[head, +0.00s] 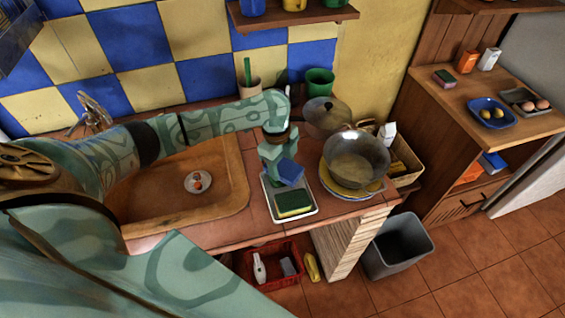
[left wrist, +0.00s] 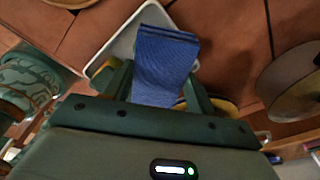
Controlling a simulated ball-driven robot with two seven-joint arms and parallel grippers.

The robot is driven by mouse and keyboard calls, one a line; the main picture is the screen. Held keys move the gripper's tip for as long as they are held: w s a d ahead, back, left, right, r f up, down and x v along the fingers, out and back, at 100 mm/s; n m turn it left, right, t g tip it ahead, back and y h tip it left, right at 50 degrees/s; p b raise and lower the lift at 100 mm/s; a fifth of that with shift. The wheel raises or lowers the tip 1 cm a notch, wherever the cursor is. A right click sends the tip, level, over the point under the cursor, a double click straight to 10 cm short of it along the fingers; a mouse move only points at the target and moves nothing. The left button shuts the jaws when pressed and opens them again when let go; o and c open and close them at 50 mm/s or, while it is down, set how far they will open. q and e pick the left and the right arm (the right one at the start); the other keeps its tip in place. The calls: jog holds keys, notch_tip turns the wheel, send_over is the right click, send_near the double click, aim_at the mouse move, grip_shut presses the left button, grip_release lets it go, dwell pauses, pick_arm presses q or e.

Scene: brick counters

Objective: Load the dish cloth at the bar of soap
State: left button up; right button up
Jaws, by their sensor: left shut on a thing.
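The blue dish cloth (head: 290,172) is held by my left gripper (head: 277,165) above a white tray (head: 272,213) on the counter. The left wrist view shows the folded cloth (left wrist: 165,62) between the two fingers. A block with a green top and yellow side (head: 294,203), like a sponge, lies in the tray just below the cloth. In the left wrist view the cloth hides much of the tray (left wrist: 118,32). I cannot make out a bar of soap for certain. My right gripper is not in view.
A pot (head: 356,157) on yellow plates stands close right of the tray, with a wicker basket (head: 408,178) beyond. A sink (head: 222,207) with a small drain is left. A red crate (head: 262,283) and grey bin (head: 398,247) are on the floor.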

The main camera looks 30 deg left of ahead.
aim_at(282, 166)
pick_arm(q)
jog(key=shift+f, duration=0.55)
dwell(0.7)
jog(key=shift+f, duration=0.1)
dwell(1.7)
notch_tip(282, 166, up, 7)
jog(key=p, duration=0.8)
jog(key=shift+r+p, duration=0.2)
jog(key=shift+p, duration=0.2)
jog(key=shift+f, duration=0.1)
